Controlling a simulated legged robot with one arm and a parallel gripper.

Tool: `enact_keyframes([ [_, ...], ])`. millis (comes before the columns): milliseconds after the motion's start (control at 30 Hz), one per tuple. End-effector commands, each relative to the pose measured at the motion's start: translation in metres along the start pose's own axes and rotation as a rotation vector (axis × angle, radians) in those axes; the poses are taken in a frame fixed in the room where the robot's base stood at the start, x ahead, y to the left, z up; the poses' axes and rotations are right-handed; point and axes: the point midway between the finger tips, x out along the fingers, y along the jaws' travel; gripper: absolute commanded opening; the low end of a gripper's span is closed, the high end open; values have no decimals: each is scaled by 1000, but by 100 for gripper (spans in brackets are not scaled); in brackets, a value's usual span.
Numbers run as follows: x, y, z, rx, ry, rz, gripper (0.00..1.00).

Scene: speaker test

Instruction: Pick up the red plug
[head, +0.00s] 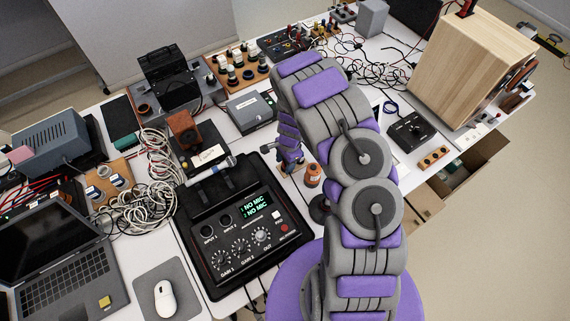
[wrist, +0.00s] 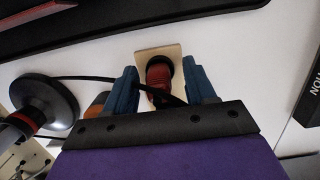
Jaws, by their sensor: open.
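In the wrist view my gripper (wrist: 162,84) is open, with one blue finger on each side of a dark red ribbed piece (wrist: 159,76) that appears to be the red plug. It has a dark collar and stands on a small beige plate (wrist: 146,57) on the white table. A black cable crosses in front of its lower part, which my gripper's body partly hides. In the head view my gripper (head: 290,158) is low over the table, right of the black mixer; the red plug cannot be made out there.
The black mixer (head: 248,225) and an orange bottle-like item (head: 312,176) are close to my gripper in the head view. A wooden speaker (head: 480,65) stands at right. Tangled cables (head: 155,165) lie at left. A black round-based object (wrist: 45,105) is left of my gripper in the wrist view.

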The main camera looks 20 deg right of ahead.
Motion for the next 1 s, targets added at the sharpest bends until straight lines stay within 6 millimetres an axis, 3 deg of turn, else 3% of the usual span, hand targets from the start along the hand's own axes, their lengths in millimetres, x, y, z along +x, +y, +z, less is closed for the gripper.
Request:
enact_keyframes([
  [133,-1,0,0,1,0,-1,55],
  [700,-1,0,-1,1,1,-1,1],
  [1000,-3,0,0,1,1,-1,0],
])
